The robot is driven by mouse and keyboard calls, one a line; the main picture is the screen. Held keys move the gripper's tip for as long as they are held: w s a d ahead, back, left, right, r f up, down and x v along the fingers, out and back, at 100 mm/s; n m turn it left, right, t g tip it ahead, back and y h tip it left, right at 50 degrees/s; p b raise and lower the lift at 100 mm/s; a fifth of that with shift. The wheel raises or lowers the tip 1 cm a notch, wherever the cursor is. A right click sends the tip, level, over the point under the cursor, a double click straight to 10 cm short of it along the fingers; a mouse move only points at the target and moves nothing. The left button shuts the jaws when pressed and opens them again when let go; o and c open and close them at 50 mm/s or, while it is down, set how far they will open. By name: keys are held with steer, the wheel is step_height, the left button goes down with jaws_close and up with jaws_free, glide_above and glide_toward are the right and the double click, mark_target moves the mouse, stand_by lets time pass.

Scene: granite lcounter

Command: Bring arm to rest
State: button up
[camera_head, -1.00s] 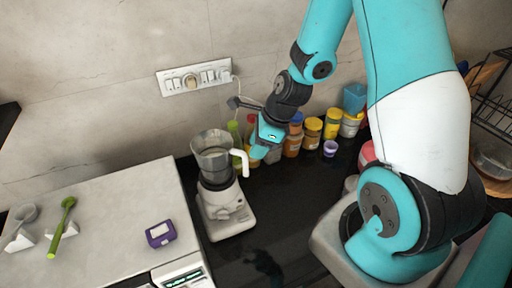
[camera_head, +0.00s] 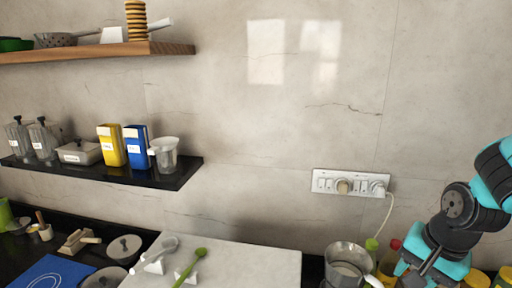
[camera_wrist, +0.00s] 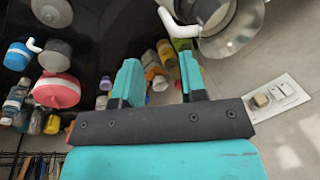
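My gripper (camera_wrist: 158,85) shows in the wrist view with its two teal fingers apart and nothing between them. Behind the gap, several small jars and bottles (camera_wrist: 157,75) stand on the dark counter, apart from the fingers. The finger tips are partly cut off by the bottom of the head view.
The wall socket strip (camera_head: 350,184) has a plug and cord. A light board (camera_head: 230,262) holds a green spoon (camera_head: 190,266). A dark shelf (camera_head: 100,174) bears boxes and jars, with a wooden shelf (camera_head: 90,54) above. Coloured bottles stand behind my gripper.

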step_height(320, 180, up, 4)
steer(key=s+n+h, duration=0.1)
steer(key=s+n, duration=0.2)
steer(key=n, duration=0.6)
steer(key=s+a+f+n+g+y+b, duration=0.1)
steer(key=s+a+f+n+y+b, duration=0.1)
steer(key=s+a+f+b, duration=0.3)
steer(key=s+a+f+n+g+y+b, duration=0.1)
steer(key=s+a+f+n+b, duration=0.3)
steer(key=a+b, duration=0.5)
step_height(320, 180, down, 3)
steer(key=s+b, duration=0.1)
steer(key=b, duration=0.4)
steer(key=shift+s+a+r+n+y, duration=0.2)
steer(key=shift+s+a+n+y, duration=0.1)
steer(key=shift+a+n+y, duration=0.1)
